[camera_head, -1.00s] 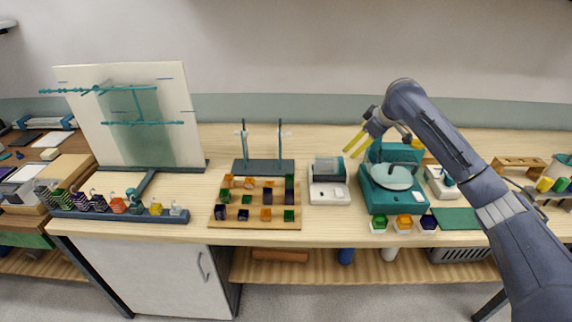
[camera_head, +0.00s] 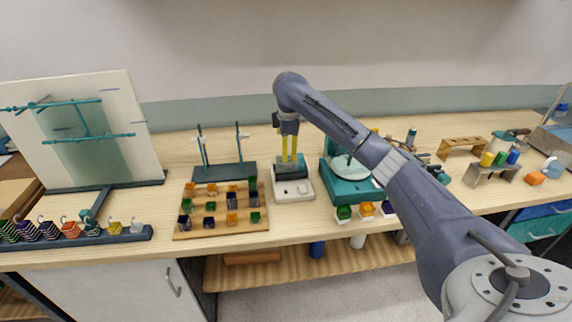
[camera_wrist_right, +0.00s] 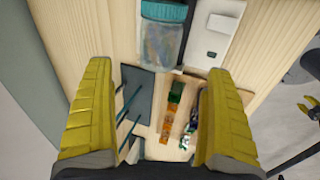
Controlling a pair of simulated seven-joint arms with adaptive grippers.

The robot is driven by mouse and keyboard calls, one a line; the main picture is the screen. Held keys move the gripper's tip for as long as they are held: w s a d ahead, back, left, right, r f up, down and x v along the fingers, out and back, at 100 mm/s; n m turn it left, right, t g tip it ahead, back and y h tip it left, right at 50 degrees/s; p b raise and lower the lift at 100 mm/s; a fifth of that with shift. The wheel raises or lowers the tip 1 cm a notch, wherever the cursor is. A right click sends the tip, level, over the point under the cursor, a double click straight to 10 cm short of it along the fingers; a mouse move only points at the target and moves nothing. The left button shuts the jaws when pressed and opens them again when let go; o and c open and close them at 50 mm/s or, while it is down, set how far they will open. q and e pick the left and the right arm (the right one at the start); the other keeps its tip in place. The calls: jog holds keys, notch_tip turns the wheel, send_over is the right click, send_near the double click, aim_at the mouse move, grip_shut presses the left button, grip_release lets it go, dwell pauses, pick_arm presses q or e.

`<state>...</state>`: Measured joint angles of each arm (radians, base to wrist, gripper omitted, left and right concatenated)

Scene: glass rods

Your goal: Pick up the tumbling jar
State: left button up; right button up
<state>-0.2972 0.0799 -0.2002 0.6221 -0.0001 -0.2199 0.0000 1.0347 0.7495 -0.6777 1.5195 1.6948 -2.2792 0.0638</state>
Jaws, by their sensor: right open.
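What I take for the tumbling jar is a clear, greyish jar with a teal end (camera_wrist_right: 162,42), on the white device base (camera_head: 293,191). In the head view my right gripper (camera_head: 289,149) points down just above the jar, and its fingers partly cover it. In the right wrist view the yellow fingers of this gripper (camera_wrist_right: 157,118) are wide apart with nothing between them. The jar lies beyond the fingertips toward the top of that picture. Yellow fingertips at the right edge of the wrist view look like my left gripper (camera_wrist_right: 308,105); its opening is unclear.
A dark stand with two upright rods (camera_head: 224,171) is close left of the jar. A wooden board with several coloured blocks (camera_head: 220,232) lies in front. A teal machine (camera_head: 345,188) stands close on the right. The wall (camera_head: 190,60) is behind.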

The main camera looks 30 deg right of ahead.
aim_at(289, 163)
jog(key=shift+x, duration=5.4)
jog(key=shift+c, duration=0.3)
jog(key=c, duration=1.5)
